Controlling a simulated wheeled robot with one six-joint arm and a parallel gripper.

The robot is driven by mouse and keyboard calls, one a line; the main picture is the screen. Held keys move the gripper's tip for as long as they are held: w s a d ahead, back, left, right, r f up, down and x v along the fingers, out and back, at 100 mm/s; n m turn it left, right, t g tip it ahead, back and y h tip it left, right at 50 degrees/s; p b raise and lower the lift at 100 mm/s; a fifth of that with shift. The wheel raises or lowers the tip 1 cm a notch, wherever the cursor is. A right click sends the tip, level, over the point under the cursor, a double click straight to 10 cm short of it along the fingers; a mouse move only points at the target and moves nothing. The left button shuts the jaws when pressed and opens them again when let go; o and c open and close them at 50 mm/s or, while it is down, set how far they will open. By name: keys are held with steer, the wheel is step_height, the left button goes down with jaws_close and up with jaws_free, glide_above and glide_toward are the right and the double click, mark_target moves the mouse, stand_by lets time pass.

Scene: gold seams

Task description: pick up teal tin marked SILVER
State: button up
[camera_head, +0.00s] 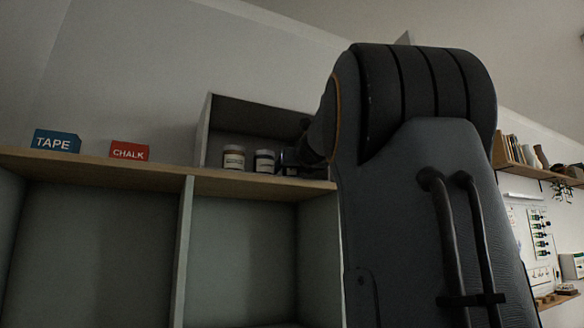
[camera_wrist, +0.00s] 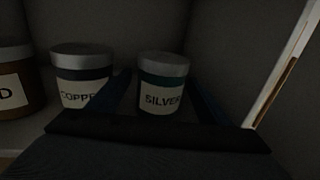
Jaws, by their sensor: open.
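The teal tin marked SILVER (camera_wrist: 161,84) has a grey lid and a pale label, and it stands upright in a dark box-like compartment. In the wrist view my gripper (camera_wrist: 158,78) is open, with one dark finger on each side of this tin. I cannot tell whether the fingers touch it. In the head view my arm covers most of that spot, and only a sliver of a tin shows beside the gripper.
A dark tin marked COPPE… (camera_wrist: 82,80) stands close left of the gripper, with a brown tin (camera_wrist: 16,85) beyond. The compartment's right wall is close by. A blue TAPE box (camera_head: 56,141) and red CHALK box (camera_head: 129,151) sit on the shelf top (camera_head: 90,165).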

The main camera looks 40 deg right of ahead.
steer(key=c, duration=1.3)
steer(key=shift+r, duration=0.15)
